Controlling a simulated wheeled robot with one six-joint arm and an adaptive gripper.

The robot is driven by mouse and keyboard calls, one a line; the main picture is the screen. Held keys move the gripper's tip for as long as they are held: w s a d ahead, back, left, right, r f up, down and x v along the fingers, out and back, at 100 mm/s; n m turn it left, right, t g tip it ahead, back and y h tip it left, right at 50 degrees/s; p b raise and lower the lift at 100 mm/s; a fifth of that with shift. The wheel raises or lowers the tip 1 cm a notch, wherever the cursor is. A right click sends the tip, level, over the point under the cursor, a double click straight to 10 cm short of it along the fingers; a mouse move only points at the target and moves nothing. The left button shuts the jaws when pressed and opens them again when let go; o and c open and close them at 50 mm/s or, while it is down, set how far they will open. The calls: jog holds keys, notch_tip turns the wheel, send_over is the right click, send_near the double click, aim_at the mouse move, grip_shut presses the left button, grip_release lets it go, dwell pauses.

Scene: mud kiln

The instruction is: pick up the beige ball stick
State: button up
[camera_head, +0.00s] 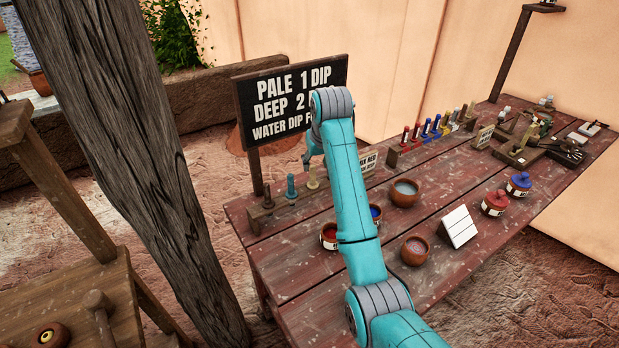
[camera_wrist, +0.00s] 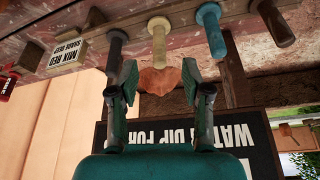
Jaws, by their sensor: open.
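The beige ball stick (camera_head: 313,179) stands upright in the wooden rack at the table's far left edge, just below my gripper (camera_head: 308,160). In the wrist view, the beige stick (camera_wrist: 158,42) appears centred ahead of my gripper (camera_wrist: 160,76). My gripper is open and empty, its two fingers spread to either side of the stick's line. The stick's end appears near the fingertips; I cannot tell whether it is between them. A teal stick (camera_wrist: 210,30) and a dark grey stick (camera_wrist: 115,48) flank it. My arm hides part of the rack in the head view.
A brown stick (camera_head: 267,195) stands at the rack's left end. The black sign (camera_head: 290,95) rises close behind the rack. Red (camera_head: 328,236) and blue (camera_head: 375,213) paint pots and clay bowls (camera_head: 404,193) stand on the table near my arm.

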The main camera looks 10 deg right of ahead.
aim_at(314, 171)
jog(key=shift+w+x, duration=0.15)
jog(key=shift+x, duration=2)
jog(key=shift+w+x, duration=0.1)
jog(key=shift+x, duration=2)
jog(key=shift+r, duration=0.1)
grip_shut()
